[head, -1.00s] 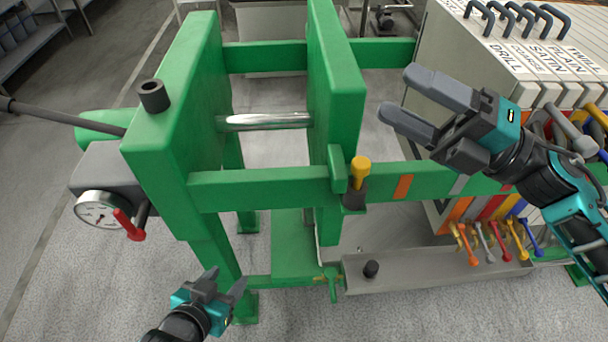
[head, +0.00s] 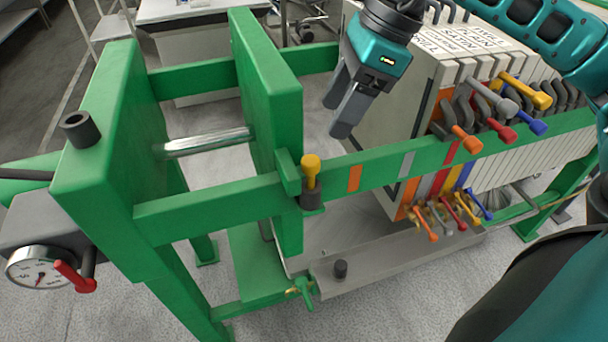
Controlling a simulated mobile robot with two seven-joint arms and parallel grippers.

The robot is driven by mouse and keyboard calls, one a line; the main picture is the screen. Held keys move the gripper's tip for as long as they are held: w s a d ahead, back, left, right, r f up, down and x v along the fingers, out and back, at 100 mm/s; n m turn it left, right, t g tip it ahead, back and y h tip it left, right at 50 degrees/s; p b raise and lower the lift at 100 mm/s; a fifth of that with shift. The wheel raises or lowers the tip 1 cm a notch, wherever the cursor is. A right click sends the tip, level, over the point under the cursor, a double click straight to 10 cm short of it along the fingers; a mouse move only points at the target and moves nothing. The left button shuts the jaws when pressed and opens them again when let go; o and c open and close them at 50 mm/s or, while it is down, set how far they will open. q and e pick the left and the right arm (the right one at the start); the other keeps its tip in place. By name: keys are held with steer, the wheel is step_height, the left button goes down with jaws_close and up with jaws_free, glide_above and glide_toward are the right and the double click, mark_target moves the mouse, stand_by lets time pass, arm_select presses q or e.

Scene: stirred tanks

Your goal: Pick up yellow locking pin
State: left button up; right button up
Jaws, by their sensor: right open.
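The yellow locking pin (head: 311,168) stands upright in a dark holder (head: 312,197) on the front green rail, beside the moving green plate. My right gripper (head: 336,118) is above and to the right of the pin, pointing down and left. Its two dark fingers are apart with nothing between them, and it does not touch the pin. My left gripper does not show now.
The green press frame (head: 95,180) fills the left, with a pressure gauge (head: 40,268) and a red lever (head: 75,277). Labelled plates (head: 440,60) with coloured handles hang at right. A grey tray (head: 370,262) lies below the rail.

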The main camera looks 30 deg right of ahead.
mark_target(311, 159)
steer(key=x, duration=0.9)
steer(key=shift+s+a, duration=0.15)
steer(key=shift+s, duration=0.05)
steer(key=shift+c, duration=0.3)
jaws_close()
